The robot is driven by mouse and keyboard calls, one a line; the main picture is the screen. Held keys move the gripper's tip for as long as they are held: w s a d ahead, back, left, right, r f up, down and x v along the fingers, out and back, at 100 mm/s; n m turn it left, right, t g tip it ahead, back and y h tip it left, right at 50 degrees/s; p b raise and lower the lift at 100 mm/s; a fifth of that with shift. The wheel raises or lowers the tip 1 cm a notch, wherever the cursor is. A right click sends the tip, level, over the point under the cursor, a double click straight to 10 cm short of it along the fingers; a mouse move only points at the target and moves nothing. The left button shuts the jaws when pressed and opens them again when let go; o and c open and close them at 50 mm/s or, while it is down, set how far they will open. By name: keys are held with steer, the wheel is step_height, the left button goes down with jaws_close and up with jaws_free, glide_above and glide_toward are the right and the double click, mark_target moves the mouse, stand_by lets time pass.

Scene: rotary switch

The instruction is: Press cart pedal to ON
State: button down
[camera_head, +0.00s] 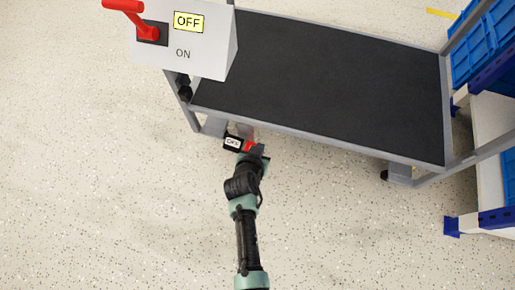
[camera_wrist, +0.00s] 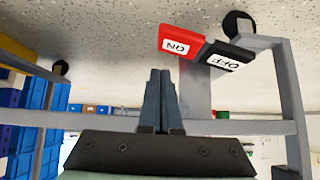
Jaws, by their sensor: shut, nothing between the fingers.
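The cart pedal is low at the cart's near left corner. In the head view its black OFF half (camera_head: 233,143) and part of its red half (camera_head: 250,146) show. In the wrist view, which sees the scene upside down, the red ON half (camera_wrist: 180,43) and the black OFF half (camera_wrist: 226,56) are both clear. My gripper (camera_head: 257,151) is at the red half in the head view and partly covers it. In the wrist view my gripper (camera_wrist: 160,72) is shut and empty, with its fingertips just left of and below the red half. I cannot tell whether they touch.
The grey cart (camera_head: 330,85) has a dark deck and a frame rail above the pedal. A white box with a red lever (camera_head: 148,33) stands at upper left, its OFF label lit yellow. Shelves with blue crates (camera_head: 483,42) stand right. The speckled floor (camera_head: 90,190) is clear at left.

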steer(key=d+p+v, duration=0.2)
steer(key=p+v, duration=0.4)
steer(key=v, duration=0.4)
steer(key=shift+s+a+r, duration=0.2)
steer(key=shift+s+a, duration=0.05)
